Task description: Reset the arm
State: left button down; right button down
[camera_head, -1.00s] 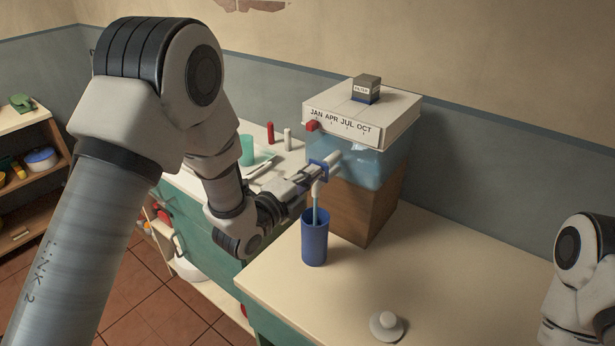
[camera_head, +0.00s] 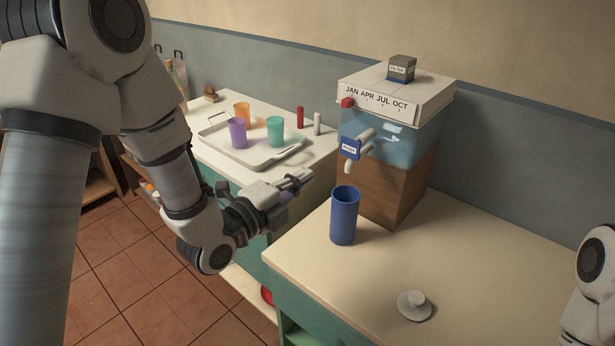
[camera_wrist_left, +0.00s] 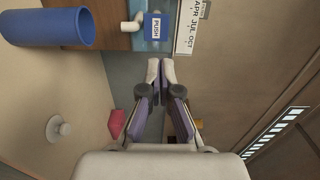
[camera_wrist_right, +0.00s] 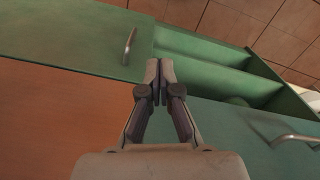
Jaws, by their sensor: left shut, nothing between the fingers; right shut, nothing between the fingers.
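My left gripper (camera_head: 296,181) is shut and empty. In the head view it hangs to the left of the blue cup and the dispenser, apart from both. Its fingers also show shut in the left wrist view (camera_wrist_left: 161,72). My right gripper (camera_wrist_right: 160,72) is shut and empty in the right wrist view, over a green cabinet front with an open drawer. In the head view only part of my right arm shows at the right edge, and its gripper is out of that view.
The water dispenser (camera_head: 392,140) with a blue push tap (camera_head: 349,149) stands on a wooden block (camera_head: 400,192). A blue cup (camera_head: 344,216) stands near the tap. A white lid (camera_head: 414,306) lies on the counter. A tray (camera_head: 285,154) holds several coloured cups.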

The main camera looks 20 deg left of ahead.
pick_arm(q)
jog(key=s+f+n+g+y, duration=0.15)
jog(key=s+f+g, duration=0.3)
jog(key=f, duration=0.95)
jog(key=s+f+n+g+y, duration=0.1)
jog(key=s+f+n+g, duration=0.3)
jog(key=f, duration=1.1)
jog(key=s+a+f+n+g+y, duration=0.2)
jog(key=s+f+n+g, duration=0.2)
jog(key=s+n, duration=0.4)
jog(key=s+a+f+n+g+y, duration=0.1)
jog(key=s+a+f+n+g, duration=0.2)
jog(key=s+f+n, duration=0.4)
jog(key=s+n+g, duration=0.1)
jog(key=s+n, duration=0.1)
jog(key=s, duration=0.3)
jog(key=shift+s+a+g+y, duration=0.15)
jog(key=shift+s+g+y, duration=0.05)
jog(key=shift+g+y, duration=0.15)
